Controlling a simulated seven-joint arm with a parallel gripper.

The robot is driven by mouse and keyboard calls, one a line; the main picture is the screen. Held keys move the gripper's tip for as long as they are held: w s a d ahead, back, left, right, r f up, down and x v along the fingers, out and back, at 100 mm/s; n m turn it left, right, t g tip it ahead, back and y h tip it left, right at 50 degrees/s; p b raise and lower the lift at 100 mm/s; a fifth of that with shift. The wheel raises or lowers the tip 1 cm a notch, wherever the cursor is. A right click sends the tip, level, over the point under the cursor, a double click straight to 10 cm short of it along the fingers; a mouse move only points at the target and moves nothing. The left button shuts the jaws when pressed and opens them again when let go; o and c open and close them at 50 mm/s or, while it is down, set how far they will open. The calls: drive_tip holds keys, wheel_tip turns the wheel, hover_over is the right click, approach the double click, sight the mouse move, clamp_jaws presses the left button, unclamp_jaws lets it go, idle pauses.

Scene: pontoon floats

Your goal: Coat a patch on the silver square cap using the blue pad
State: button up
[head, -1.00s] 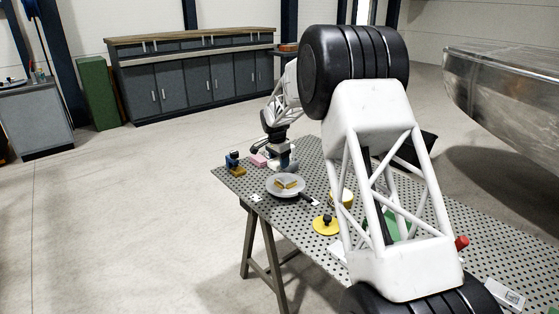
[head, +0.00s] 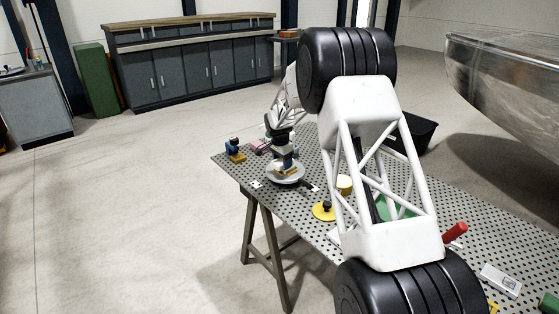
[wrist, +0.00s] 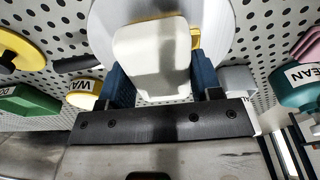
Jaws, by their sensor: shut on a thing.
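My gripper (wrist: 162,88) is shut on a white rounded block (wrist: 152,60), with blue pieces on both sides of it. I cannot tell whether this block is part of the blue pad. In the head view my gripper (head: 284,157) is low over a pale round plate (head: 286,180), which also shows behind the block in the wrist view (wrist: 103,30). Yellow material (wrist: 195,38) shows on the plate, partly hidden by the block. Contact with it is unclear. A small grey box (wrist: 237,80) stands beside the gripper; I cannot tell if it is the silver square cap.
A blue item with a yellow base (head: 234,149) stands at the table's far left corner. A yellow disc with a black knob (head: 324,211) and a yellow-sided tub (wrist: 84,92) are near the plate. A teal labelled container (wrist: 300,85) is at the wrist view's right. My arm hides the table's middle.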

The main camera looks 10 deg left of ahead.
sight(279, 162)
drive_tip(key=shift+w+d+f, duration=0.15)
drive_tip(key=shift+w+d, duration=1.65)
drive_tip(key=shift+d, duration=0.05)
drive_tip(key=shift+s+a, duration=2.45)
drive_tip(key=shift+r, duration=4)
drive_tip(key=shift+f, duration=0.1)
